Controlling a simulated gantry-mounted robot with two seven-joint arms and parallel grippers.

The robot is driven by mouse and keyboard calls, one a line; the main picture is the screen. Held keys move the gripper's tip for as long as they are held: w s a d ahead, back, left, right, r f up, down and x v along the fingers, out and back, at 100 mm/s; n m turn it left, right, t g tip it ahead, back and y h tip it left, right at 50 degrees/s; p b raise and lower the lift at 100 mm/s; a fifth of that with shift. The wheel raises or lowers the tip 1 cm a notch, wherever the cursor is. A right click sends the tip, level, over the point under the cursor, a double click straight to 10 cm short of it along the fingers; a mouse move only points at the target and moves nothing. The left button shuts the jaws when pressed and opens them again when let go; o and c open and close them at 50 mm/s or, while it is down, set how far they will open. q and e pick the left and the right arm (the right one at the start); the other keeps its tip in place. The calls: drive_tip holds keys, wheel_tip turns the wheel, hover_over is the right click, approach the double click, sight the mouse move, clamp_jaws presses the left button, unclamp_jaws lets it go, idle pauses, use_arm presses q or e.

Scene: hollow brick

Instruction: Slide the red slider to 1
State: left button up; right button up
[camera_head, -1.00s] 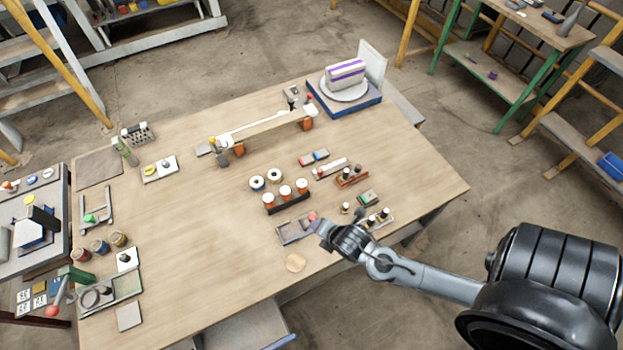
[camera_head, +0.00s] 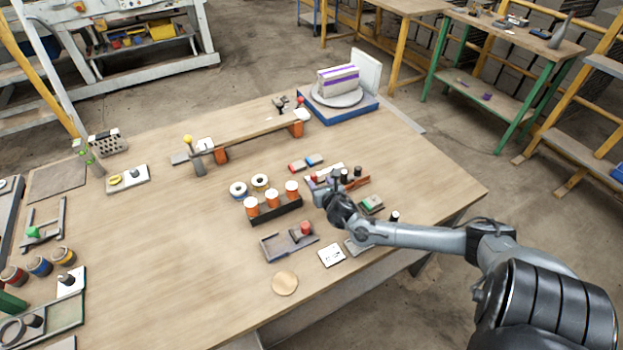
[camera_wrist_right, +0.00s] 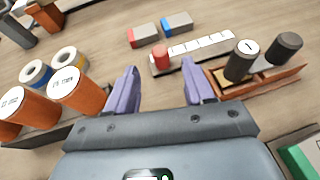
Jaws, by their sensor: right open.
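The red slider (camera_wrist_right: 160,57) is a short red peg at the left end of a white strip with dark marks (camera_wrist_right: 203,46) in the right wrist view. In the head view the white strip (camera_head: 331,168) lies on the table beside my right gripper (camera_head: 321,186), which partly hides it. My right gripper (camera_wrist_right: 160,84) is open, its two purple fingers apart with nothing between them. The peg stands beyond the fingertips, roughly midway between them in the picture. The marks are too small to read. My left gripper is in neither current view.
A red-and-blue block (camera_wrist_right: 160,30) lies behind the strip. A wooden holder with dark pegs (camera_wrist_right: 262,75) is close right of my right gripper. Orange bottles (camera_wrist_right: 78,90) in a dark rack stand close left. A grey tray with a red knob (camera_head: 285,243) lies nearer the front edge.

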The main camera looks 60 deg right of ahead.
sight(314, 175)
drive_tip(key=b+x, duration=0.2)
drive_tip(key=x, duration=0.8)
drive_tip(key=shift+w+f+b, duration=0.1)
drive_tip(key=shift+w+b, duration=0.05)
drive_tip(key=shift+b, duration=0.2)
drive_tip(key=shift+c, duration=0.2)
drive_tip(key=shift+c, duration=1.3)
clamp_jaws()
